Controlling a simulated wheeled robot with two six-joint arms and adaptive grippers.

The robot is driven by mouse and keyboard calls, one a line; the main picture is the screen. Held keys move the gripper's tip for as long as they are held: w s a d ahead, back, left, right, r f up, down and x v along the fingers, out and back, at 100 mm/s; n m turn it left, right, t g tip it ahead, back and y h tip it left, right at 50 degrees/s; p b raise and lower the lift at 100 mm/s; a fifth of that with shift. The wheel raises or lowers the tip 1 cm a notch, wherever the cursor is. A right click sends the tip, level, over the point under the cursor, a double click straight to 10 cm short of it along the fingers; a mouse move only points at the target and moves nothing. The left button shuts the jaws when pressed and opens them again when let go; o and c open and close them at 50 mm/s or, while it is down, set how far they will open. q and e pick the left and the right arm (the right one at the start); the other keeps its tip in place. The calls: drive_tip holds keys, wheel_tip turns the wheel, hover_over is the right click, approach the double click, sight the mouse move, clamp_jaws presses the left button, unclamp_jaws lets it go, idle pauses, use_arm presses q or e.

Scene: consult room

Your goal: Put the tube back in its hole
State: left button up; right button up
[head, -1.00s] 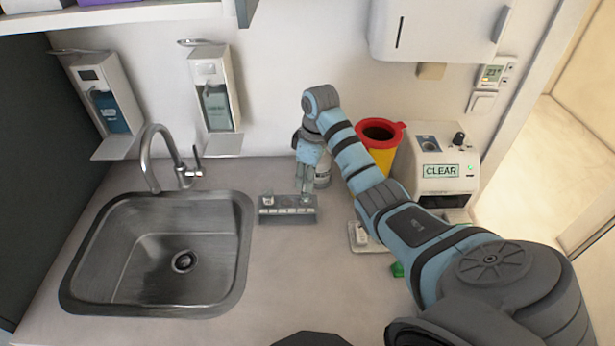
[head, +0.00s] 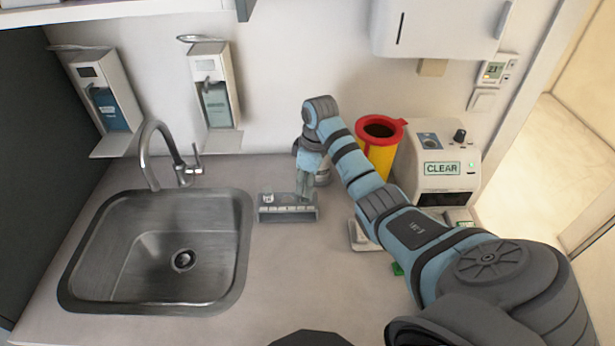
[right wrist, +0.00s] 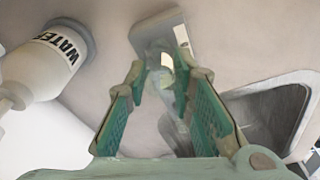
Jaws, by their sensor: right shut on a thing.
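A small grey rack (head: 284,213) stands on the counter just right of the sink, with a small pale item in its left part. My right gripper (head: 306,186) points down at the rack's right end. In the right wrist view its fingers (right wrist: 160,72) are shut on a clear tube (right wrist: 160,60), which is hard to make out. The rack (right wrist: 168,28) lies behind the tube in that view. I cannot tell whether the tube's lower end is inside a hole. My left gripper is not in view.
The sink (head: 150,270) with its tap (head: 160,150) is left of the rack. A white water bottle (right wrist: 45,65) stands close behind my right gripper. A yellow bin with a red rim (head: 385,155) and a CLEAR device (head: 440,170) stand right.

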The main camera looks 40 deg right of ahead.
drive_tip(key=shift+f, duration=0.8)
drive_tip(key=o, duration=1)
drive_tip(key=shift+c, duration=0.2)
